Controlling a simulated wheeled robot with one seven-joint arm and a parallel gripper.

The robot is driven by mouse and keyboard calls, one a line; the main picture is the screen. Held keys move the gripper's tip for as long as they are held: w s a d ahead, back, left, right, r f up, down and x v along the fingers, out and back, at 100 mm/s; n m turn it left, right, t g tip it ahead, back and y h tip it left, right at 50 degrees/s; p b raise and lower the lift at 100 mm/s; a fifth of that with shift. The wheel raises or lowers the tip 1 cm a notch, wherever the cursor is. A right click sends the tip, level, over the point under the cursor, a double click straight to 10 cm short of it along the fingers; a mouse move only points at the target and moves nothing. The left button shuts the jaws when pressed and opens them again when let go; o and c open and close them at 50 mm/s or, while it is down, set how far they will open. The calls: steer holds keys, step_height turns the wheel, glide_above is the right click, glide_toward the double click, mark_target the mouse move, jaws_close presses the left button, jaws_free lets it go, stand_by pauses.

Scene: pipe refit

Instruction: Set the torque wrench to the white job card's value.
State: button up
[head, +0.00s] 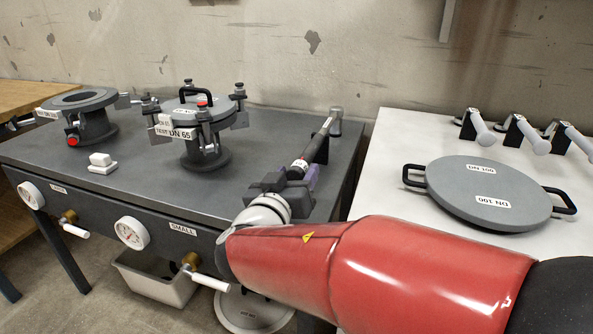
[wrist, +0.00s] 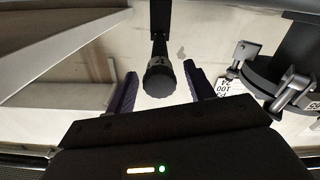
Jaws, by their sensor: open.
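The torque wrench (head: 321,141) lies along the right end of the dark bench, its far end at a grey post and its near end toward me. My gripper (head: 300,174) is open at that near end. In the wrist view the dark round end of the wrench (wrist: 160,80) sits between the two purple fingers of my gripper (wrist: 159,72), with gaps on both sides. No wrench setting is readable.
A clamped flange assembly labelled TEST DN 65 (head: 205,152) and an open flange (head: 79,118) stand on the dark bench (head: 130,198). A white block (head: 101,163) lies between them. A DN 100 disc (head: 487,188) and several grey-handled tools are on the white table (head: 395,135).

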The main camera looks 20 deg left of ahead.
steer(key=c, duration=1)
steer(key=shift+o, duration=0.2)
steer(key=shift+f, duration=0.1)
steer(key=shift+f+b, duration=0.15)
steer(key=shift+b, duration=0.75)
